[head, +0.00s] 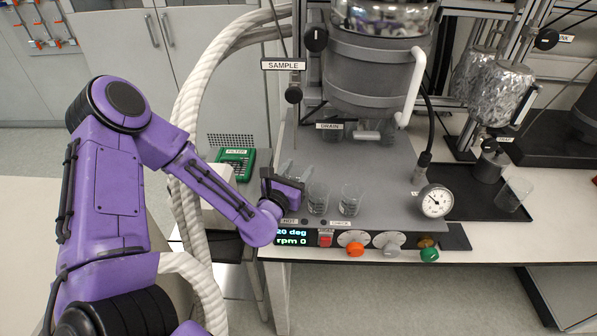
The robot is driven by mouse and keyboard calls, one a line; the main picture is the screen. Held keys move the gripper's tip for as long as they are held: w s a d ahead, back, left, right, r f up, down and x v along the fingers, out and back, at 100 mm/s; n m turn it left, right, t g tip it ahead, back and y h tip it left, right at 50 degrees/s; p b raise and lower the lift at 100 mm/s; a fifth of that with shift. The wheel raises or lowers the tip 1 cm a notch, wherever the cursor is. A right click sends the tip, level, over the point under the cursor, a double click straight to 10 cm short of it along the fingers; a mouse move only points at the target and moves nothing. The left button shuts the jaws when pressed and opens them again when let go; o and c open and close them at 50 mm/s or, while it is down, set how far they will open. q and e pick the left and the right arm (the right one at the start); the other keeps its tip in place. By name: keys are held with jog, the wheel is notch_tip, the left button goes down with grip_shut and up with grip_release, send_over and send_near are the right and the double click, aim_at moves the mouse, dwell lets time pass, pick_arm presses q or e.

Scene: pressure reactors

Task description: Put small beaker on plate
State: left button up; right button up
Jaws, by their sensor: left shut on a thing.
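My left gripper (290,188) comes in from the left, over the front left part of the grey plate (385,180) under the reactor. It is shut on a small clear glass beaker (288,167), which shows only in part behind the gripper and looks tilted. Two more clear beakers, one nearer the gripper (318,198) and one to its right (350,198), stand upright on the front of the plate. Whether the held beaker touches the plate is hard to tell. My right gripper is not in view.
The reactor vessel (370,75) hangs above the plate. A pressure gauge (434,201) stands at the plate's right. Another glass beaker (514,194) is on the black tray (470,205). Control knobs (355,249) line the front. A thick white hose (190,110) runs behind my arm.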

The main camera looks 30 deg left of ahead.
pick_arm(q)
jog(key=o, duration=1)
jog(key=shift+w, duration=0.15)
jog(key=shift+c, duration=0.2)
jog(key=shift+w+d+f, duration=0.1)
jog(key=shift+r+p, duration=0.55)
jog(key=s, duration=0.2)
jog(key=s+b, duration=0.1)
jog(key=s, duration=0.1)
jog(key=s+d, duration=0.1)
jog(key=s, duration=0.1)
jog(key=shift+s+f+b, duration=0.25)
jog(key=shift+f+b, duration=0.05)
jog(key=shift+b, duration=0.05)
jog(key=s+p, duration=0.4)
jog(key=p, duration=0.1)
jog(key=shift+s+d+r, duration=0.2)
jog(key=shift+s+d, duration=0.05)
jog(key=shift+d, duration=0.1)
jog(key=shift+s+f+p, duration=0.1)
jog(key=shift+s+p, duration=0.2)
jog(key=shift+s, duration=0.2)
jog(key=shift+d+f, duration=0.1)
